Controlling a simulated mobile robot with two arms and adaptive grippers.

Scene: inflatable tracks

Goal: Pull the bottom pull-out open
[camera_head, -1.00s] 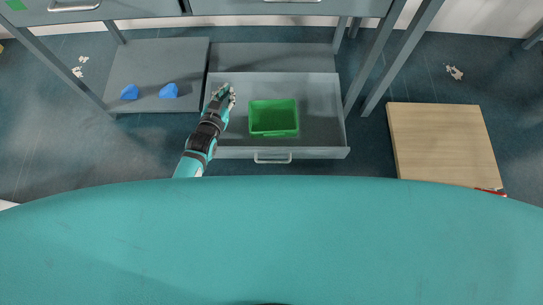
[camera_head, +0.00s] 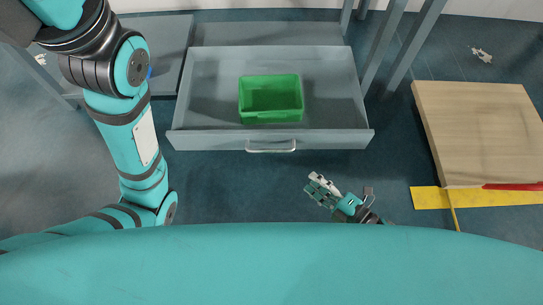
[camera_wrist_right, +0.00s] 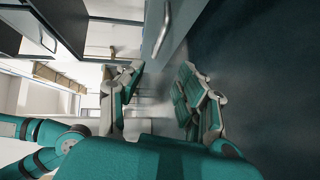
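The bottom pull-out (camera_head: 330,90) is a grey drawer standing open in the head view. Its front panel carries a pale bar handle (camera_head: 270,147). A green open bin (camera_head: 271,98) sits inside it. My right gripper (camera_head: 325,188) is in front of the drawer, to the right of the handle and apart from it. In the right wrist view my right gripper's fingers (camera_wrist_right: 160,95) are spread with nothing between them, and a handle (camera_wrist_right: 162,30) shows beyond them. My left arm fills the left of the head view; its gripper is out of frame.
A wooden box or board (camera_head: 475,130) lies on the floor at the right, with a yellow flat piece (camera_head: 430,198) and a red item (camera_head: 515,186) at its near edge. Grey table legs (camera_head: 385,45) stand right of the drawer. Floor between drawer and wooden piece is clear.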

